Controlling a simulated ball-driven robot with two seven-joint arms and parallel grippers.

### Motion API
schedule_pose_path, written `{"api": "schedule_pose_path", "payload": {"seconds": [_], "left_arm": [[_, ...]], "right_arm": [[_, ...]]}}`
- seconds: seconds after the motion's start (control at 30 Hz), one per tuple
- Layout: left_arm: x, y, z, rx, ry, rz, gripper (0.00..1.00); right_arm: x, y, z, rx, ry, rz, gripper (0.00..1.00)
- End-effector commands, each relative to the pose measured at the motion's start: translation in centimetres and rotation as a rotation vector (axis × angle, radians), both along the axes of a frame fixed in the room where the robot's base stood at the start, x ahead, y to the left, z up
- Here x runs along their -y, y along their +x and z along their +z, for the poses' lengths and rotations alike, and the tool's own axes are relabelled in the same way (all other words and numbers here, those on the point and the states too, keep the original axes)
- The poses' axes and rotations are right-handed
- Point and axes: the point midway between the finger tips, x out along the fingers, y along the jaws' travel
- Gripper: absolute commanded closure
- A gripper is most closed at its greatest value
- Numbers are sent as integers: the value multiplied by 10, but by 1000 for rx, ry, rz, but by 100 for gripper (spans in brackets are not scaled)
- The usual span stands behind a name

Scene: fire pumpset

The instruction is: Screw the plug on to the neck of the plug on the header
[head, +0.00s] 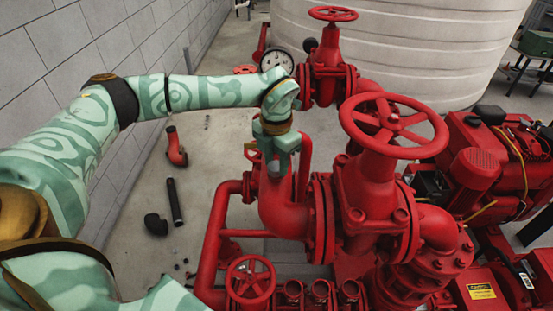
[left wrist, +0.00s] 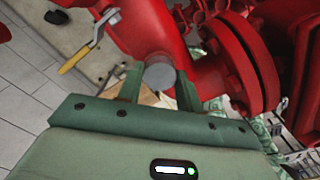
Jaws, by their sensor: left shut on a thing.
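My left gripper (head: 277,166) points down beside the red header pipe (head: 283,212) in the head view. In the left wrist view my left gripper (left wrist: 160,84) has its two fingers on either side of a round grey plug (left wrist: 159,73), shut on it. The plug's flat face is toward the wrist camera, and red pipe is right behind it. The neck is hidden behind the plug, so I cannot tell whether the plug touches it. My right gripper is in neither view.
A large red handwheel valve (head: 392,125) and a smaller valve (head: 333,55) with a gauge (head: 277,60) stand close by. A yellow-handled lever valve (left wrist: 84,52) shows in the left wrist view. Loose pipe pieces, including a black pipe (head: 174,201), lie on the floor at left.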

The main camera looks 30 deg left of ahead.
Motion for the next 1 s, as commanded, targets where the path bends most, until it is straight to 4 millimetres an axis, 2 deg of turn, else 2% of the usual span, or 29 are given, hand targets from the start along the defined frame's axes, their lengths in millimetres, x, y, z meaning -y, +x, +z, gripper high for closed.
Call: {"api": "schedule_pose_path", "payload": {"seconds": [0.37, 0.73, 1.0], "left_arm": [[0, 0, -1, 0, 0, -8, 87], [0, 0, 2, 0, 1, -358, 87], [0, 1, -1, 1, 0, -402, 87]], "right_arm": [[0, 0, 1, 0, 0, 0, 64], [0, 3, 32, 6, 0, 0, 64], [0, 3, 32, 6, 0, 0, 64]]}}
